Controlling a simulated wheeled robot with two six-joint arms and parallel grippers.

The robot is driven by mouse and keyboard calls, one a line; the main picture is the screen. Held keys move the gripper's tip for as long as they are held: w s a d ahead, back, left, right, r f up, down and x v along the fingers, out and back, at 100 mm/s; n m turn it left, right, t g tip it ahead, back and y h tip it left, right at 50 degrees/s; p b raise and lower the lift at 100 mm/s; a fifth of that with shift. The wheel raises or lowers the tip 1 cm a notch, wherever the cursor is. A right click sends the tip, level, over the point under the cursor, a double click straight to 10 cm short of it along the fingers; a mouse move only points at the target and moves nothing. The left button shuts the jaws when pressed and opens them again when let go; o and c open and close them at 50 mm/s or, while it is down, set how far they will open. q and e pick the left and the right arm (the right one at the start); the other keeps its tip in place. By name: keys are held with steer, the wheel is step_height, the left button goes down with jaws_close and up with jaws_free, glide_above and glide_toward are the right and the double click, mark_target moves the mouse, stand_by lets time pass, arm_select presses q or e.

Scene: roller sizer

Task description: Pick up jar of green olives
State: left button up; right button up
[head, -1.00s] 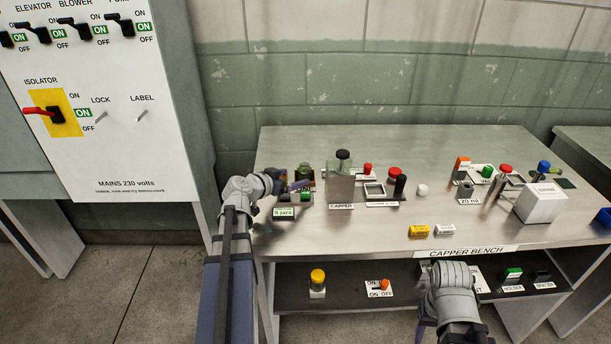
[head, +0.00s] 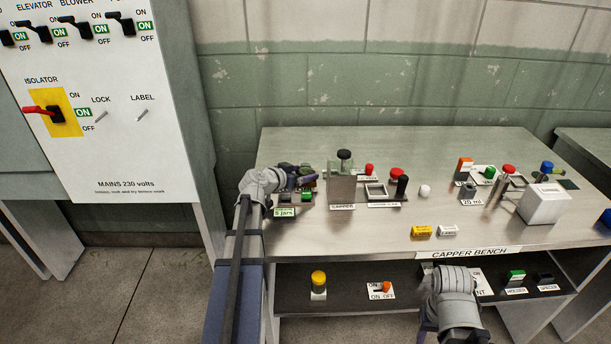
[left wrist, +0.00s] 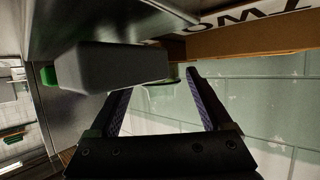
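The jar of green olives (head: 306,169) is a small greenish jar at the back of the wooden tray at the bench's left end, partly hidden by my left gripper. My left gripper (head: 304,181) is low over the tray, just in front of the jar. In the left wrist view the fingers (left wrist: 158,90) are apart, with a pale green, glassy shape (left wrist: 162,97) between them, probably the jar. I cannot tell whether they touch it. My right gripper (head: 427,326) is low in front of the bench, mostly hidden behind its own wrist.
The grey capper block (head: 341,188) with a black knob stands close right of the tray. A grey block (left wrist: 115,68) with a green end sits close by the fingers in the left wrist view. Red and black knobs stand further right. The bench's front middle (head: 350,232) is clear.

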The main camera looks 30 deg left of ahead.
mark_target(302, 171)
arm_select(q)
jaws_close()
stand_by(0.4)
step_height(302, 171, up, 10)
steer(key=p, duration=1)
